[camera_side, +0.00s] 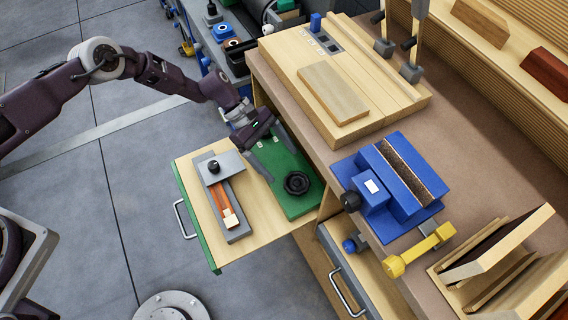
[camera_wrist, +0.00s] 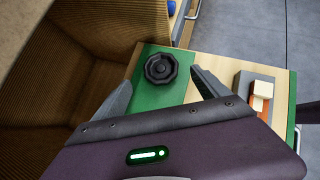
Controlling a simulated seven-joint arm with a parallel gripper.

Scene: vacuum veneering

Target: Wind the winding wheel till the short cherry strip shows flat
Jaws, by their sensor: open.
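The winding wheel (camera_side: 297,183) is a black, lobed hand wheel on a green plate (camera_side: 298,207) on the pulled-out drawer board. It also shows in the wrist view (camera_wrist: 161,68), ahead of my fingertips and between their lines. My gripper (camera_side: 276,160) is open and empty above the green plate, apart from the wheel. A reddish-orange strip, likely the short cherry strip (camera_side: 222,197), lies in a grey holder (camera_side: 237,234) left of the plate. A grey block with a black knob (camera_side: 214,166) covers its far end. A pale wood block (camera_side: 230,217) sits at its near end. I cannot tell whether the strip is flat.
The drawer board (camera_side: 190,180) has a green front and a metal handle. On the bench to the right stand a blue clamp-like device (camera_side: 400,185), a yellow tool (camera_side: 420,250) and a wooden board (camera_side: 332,92). Wooden racks fill the right edge. Open floor lies to the left.

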